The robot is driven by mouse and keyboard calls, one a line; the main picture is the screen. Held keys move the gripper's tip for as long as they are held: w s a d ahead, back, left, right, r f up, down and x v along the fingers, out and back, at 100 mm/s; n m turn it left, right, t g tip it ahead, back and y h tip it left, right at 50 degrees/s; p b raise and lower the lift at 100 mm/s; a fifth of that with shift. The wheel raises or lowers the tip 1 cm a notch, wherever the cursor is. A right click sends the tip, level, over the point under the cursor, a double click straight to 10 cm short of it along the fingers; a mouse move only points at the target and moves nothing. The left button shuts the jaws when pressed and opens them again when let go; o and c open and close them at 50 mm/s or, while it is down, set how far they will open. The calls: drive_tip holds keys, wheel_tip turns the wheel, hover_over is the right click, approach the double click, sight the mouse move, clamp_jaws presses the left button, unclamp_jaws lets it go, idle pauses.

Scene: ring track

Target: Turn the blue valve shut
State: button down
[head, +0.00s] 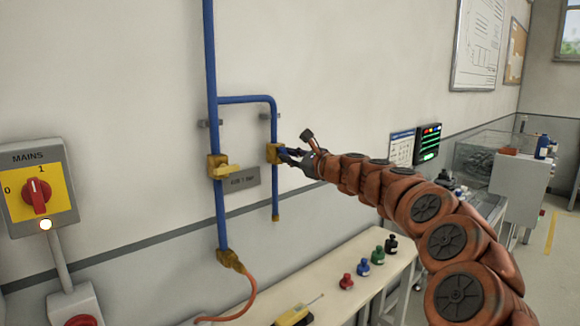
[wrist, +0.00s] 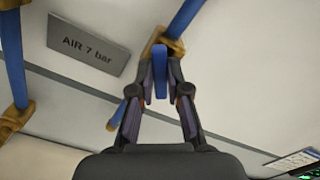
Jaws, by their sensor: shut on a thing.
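The blue valve has a brass body (head: 273,153) on the short branch of the blue pipe. Its blue handle (wrist: 160,72) shows between my fingers in the wrist view. My gripper (head: 287,155) is at this valve and shut on the blue handle, one finger on each side. In the wrist view my gripper (wrist: 160,82) covers part of the pipe behind the handle. The handle is mostly hidden by my fingers in the head view, so its exact angle is hard to tell there.
An "AIR 7 bar" sign (wrist: 89,47) is beside the branch. A bench (head: 340,300) with several small bottles stands below. A mains switch (head: 38,190) is far left.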

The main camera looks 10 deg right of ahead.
drive_tip(key=shift+s+a+f+n+b, duration=0.1)
drive_tip(key=shift+f+n+b, duration=0.05)
drive_tip(key=shift+n+b, duration=1.7)
drive_tip(key=shift+w+a+f+n+b, duration=0.1)
drive_tip(key=shift+n+b, duration=1.65)
drive_tip(key=shift+n, duration=0.05)
drive_tip(key=shift+s+f+n+b, duration=0.1)
drive_tip(key=shift+f+n+b, duration=0.05)
drive_tip(key=shift+n+b, duration=1.7)
drive_tip(key=shift+r, duration=0.1)
drive_tip(key=c, duration=1.1)
unclamp_jaws()
drive_tip(key=shift+c, duration=0.2)
drive_tip(key=shift+d, duration=0.1)
